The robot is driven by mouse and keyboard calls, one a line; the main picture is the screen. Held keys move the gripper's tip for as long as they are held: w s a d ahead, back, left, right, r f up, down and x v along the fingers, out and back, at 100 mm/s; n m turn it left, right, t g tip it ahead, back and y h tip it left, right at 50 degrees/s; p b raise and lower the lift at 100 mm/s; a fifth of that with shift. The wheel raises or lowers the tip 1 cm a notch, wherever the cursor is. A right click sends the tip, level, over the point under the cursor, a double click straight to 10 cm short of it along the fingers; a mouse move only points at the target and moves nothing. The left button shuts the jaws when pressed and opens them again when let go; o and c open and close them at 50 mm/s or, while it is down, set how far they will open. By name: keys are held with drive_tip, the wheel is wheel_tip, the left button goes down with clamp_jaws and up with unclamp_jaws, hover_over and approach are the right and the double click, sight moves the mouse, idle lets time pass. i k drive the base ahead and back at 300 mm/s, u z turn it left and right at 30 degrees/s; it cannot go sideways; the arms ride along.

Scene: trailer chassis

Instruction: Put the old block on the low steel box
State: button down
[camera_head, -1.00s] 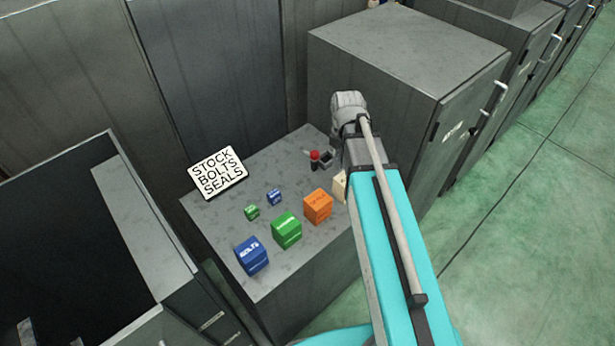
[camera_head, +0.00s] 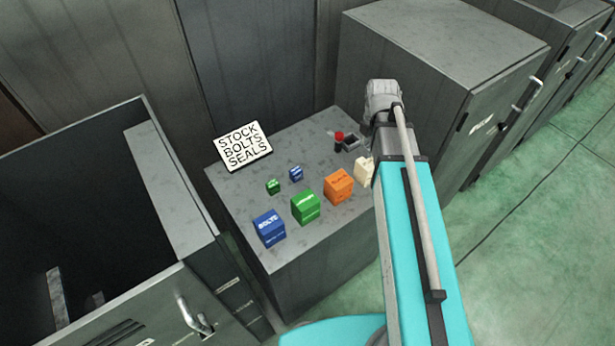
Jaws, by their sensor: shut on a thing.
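My gripper (camera_head: 350,143) shows as a small dark grey shape over the far right part of the low steel box (camera_head: 262,242), partly hidden by my wrist. It appears shut on a small red block (camera_head: 339,135), with a dark part just below the red. I cannot tell whether the red block touches the top or is held above it. No mark in view says which block is the old one. The low steel box has a flat grey top.
The top carries a blue block (camera_head: 269,229), a green block (camera_head: 306,207), an orange block (camera_head: 339,186), a cream block (camera_head: 364,171), smaller green (camera_head: 273,186) and blue (camera_head: 296,173) blocks, and a sign (camera_head: 243,147). A taller cabinet (camera_head: 440,50) stands right; an open cabinet (camera_head: 170,190) left.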

sight(259, 201)
drive_tip(key=k, duration=1.8)
drive_tip(key=u, duration=0.6)
drive_tip(key=i, duration=1)
drive_tip(key=z, duration=0.05)
